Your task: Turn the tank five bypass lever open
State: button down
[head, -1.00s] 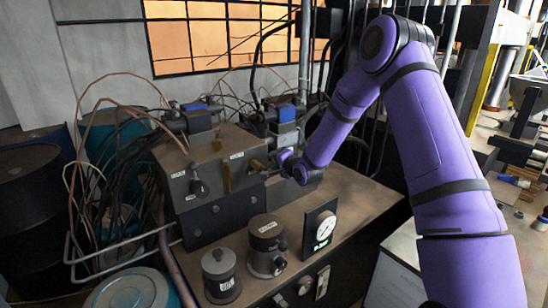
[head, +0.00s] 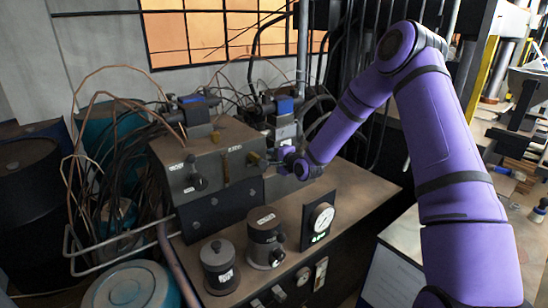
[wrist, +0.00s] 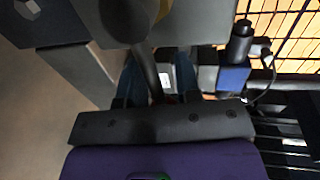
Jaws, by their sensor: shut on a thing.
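A brown-grey valve block (head: 205,160) with small labels stands on the bench in the head view. Its front carries a dark knob (head: 198,182) and slim brass-coloured levers, one (head: 226,170) near the middle and one (head: 253,158) near the right corner. The labels are too small to read, so I cannot tell which is tank five's. My gripper (head: 288,160) is at the block's right front corner. In the wrist view my gripper's blue fingers (wrist: 157,75) are on either side of a dark lever rod (wrist: 149,72), shut on it. Its far end is partly hidden.
Two dark canisters (head: 220,266) (head: 265,239) and a dial gauge (head: 318,222) with a green light stand in front of the block. Cables and pipes crowd its left and back. Drums (head: 30,200) stand at left. The bench (head: 350,190) right of my gripper is bare.

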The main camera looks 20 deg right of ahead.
jog(key=c, duration=0.8)
grip_release()
jog(key=shift+d+f, duration=0.1)
jog(key=shift+d, duration=0.05)
jog(key=shift+s, duration=0.1)
jog(key=v, duration=1)
jog(key=shift+s+d, duration=0.15)
jog(key=shift+s, duration=0.15)
